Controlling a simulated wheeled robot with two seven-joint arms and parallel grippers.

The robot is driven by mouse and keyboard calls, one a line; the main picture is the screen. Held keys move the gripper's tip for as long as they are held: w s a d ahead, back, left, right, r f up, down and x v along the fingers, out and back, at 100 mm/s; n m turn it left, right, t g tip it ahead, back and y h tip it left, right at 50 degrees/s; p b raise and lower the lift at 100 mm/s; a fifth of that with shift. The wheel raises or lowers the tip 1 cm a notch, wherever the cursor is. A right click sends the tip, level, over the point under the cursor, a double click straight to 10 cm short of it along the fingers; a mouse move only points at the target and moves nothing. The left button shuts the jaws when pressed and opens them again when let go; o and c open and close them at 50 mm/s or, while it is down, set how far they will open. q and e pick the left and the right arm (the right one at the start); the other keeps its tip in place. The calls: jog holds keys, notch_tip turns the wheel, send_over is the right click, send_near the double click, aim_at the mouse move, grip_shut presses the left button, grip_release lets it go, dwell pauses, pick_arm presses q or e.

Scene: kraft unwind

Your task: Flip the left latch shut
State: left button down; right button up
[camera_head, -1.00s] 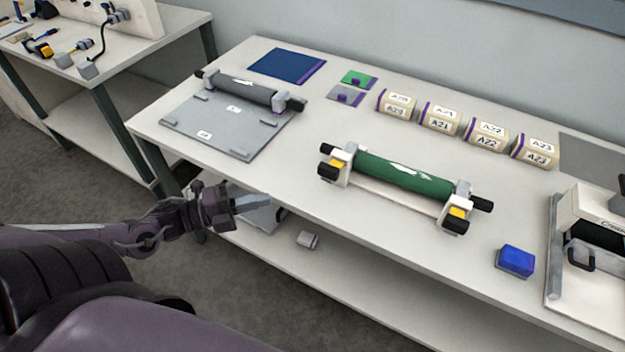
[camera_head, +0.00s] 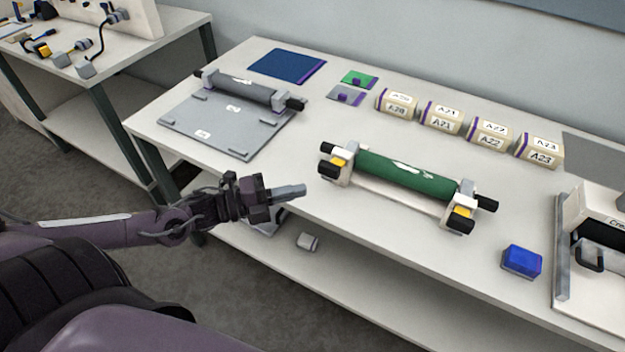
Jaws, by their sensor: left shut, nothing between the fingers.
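A green roller (camera_head: 405,175) lies in a white stand (camera_head: 388,203) near the table's front edge. From this view I cannot tell how far either latch is closed. My left gripper (camera_head: 303,190) is shut and empty. It points right, a short way left of and in front of the left latch, apart from it. My right gripper is not in view.
A grey roller (camera_head: 240,88) rests on a grey plate (camera_head: 215,128) at the left. A blue block (camera_head: 521,261) and a white machine (camera_head: 595,240) stand at the right.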

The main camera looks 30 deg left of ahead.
aim_at(330, 173)
pick_arm(q)
jog(key=shift+w+d, duration=0.25)
jog(key=shift+w, duration=0.7)
jog(key=shift+w+d, duration=0.3)
jog(key=shift+w, duration=0.6)
jog(key=shift+w+d, duration=0.25)
jog(key=shift+w, duration=0.7)
